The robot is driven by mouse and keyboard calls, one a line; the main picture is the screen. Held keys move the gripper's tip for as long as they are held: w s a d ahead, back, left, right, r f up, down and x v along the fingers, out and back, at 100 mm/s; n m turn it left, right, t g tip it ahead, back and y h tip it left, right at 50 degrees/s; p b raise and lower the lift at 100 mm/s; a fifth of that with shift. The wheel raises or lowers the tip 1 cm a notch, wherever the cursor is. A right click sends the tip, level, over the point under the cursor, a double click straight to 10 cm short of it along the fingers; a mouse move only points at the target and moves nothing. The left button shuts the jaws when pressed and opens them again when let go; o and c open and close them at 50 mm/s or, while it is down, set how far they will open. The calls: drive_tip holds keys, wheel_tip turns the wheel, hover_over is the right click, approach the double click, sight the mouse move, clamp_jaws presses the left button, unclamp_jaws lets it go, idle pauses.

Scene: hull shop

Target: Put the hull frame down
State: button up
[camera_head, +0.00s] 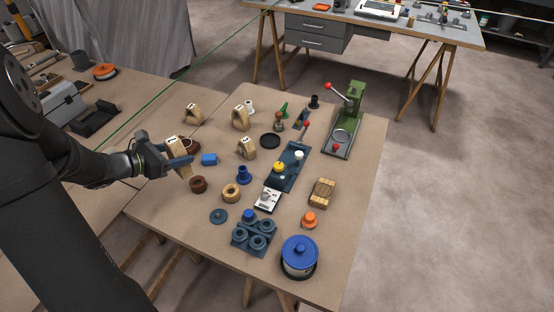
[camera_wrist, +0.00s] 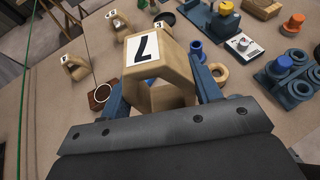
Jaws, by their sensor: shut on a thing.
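My gripper (camera_head: 168,155) is shut on a wooden hull frame (camera_head: 183,172), with blue fingers on both its sides. In the wrist view the held frame (camera_wrist: 176,68) is an arched beige piece with a white card bearing a dark mark like a 7. It appears to be above the left part of the table; its height is hard to tell. Three similar hull frames stand on the table: one at the back left (camera_head: 193,114), one right of it (camera_head: 240,118), and one nearer the middle (camera_head: 246,148). My gripper hides part of the table below.
A wooden ring (camera_head: 231,193), blue spool (camera_head: 243,175) and black disc (camera_head: 270,141) are farther right. Bare tabletop (camera_head: 160,210) shows at the front left.

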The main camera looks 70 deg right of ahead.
drive_tip(key=s+a, duration=0.4)
drive_tip(key=shift+g, duration=0.3)
drive_tip(key=shift+w+a+f, duration=0.55)
drive_tip(key=shift+w+f, duration=1.25)
drive_tip(key=shift+w+a+f, duration=0.6)
drive_tip(key=shift+w+f, duration=1.15)
drive_tip(key=shift+w, duration=0.1)
drive_tip(key=shift+w+a+f, duration=0.55)
drive_tip(key=shift+w+f, duration=1.25)
drive_tip(key=shift+f, duration=0.2)
drive_tip(key=o, duration=1.1)
drive_tip(key=shift+c, duration=0.2)
